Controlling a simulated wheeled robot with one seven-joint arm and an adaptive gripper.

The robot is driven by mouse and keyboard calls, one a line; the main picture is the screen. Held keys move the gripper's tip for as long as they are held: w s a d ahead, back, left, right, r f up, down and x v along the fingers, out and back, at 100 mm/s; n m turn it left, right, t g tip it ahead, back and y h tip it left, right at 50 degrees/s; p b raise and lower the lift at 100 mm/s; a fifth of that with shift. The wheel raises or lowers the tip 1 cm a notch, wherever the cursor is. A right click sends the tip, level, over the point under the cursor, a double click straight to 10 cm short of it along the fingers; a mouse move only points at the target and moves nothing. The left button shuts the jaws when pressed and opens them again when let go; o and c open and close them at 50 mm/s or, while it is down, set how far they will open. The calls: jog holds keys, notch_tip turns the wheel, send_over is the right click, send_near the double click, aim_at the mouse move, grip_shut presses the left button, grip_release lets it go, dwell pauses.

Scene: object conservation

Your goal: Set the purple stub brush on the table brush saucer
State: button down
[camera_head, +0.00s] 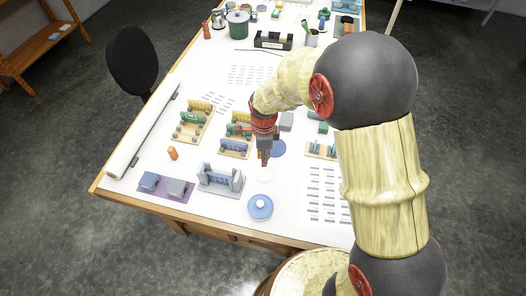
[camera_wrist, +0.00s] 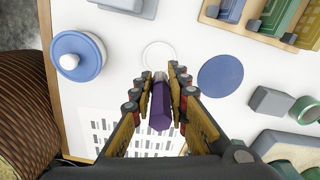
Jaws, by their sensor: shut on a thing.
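My gripper (camera_wrist: 160,100) is shut on the purple stub brush (camera_wrist: 159,108), which lies lengthwise between the fingers in the wrist view. In the head view my gripper (camera_head: 263,157) is over the front part of the table, just behind a white round saucer-like ring (camera_head: 264,175). The ring (camera_wrist: 158,48) shows just beyond the fingertips in the wrist view and looks empty. A flat blue disc (camera_wrist: 220,76) lies to its right. I cannot tell for certain which of these two is the brush saucer. The brush is barely visible in the head view.
A blue round lidded pot (camera_head: 260,208) stands near the front edge, left of the gripper in the wrist view (camera_wrist: 78,57). A grey-blue rack (camera_head: 220,180) and wooden trays (camera_head: 238,147) stand to the left. A printed sheet (camera_head: 328,192) lies at right.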

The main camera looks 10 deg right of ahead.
aim_at(263, 175)
jog(key=shift+f+b, duration=2.55)
jog(key=shift+f, duration=1.7)
jog(key=shift+a, duration=0.2)
jog(key=shift+f, duration=0.1)
jog(key=c, duration=1.8)
grip_release()
jog(key=shift+o, duration=0.8)
notch_tip(263, 175, up, 12)
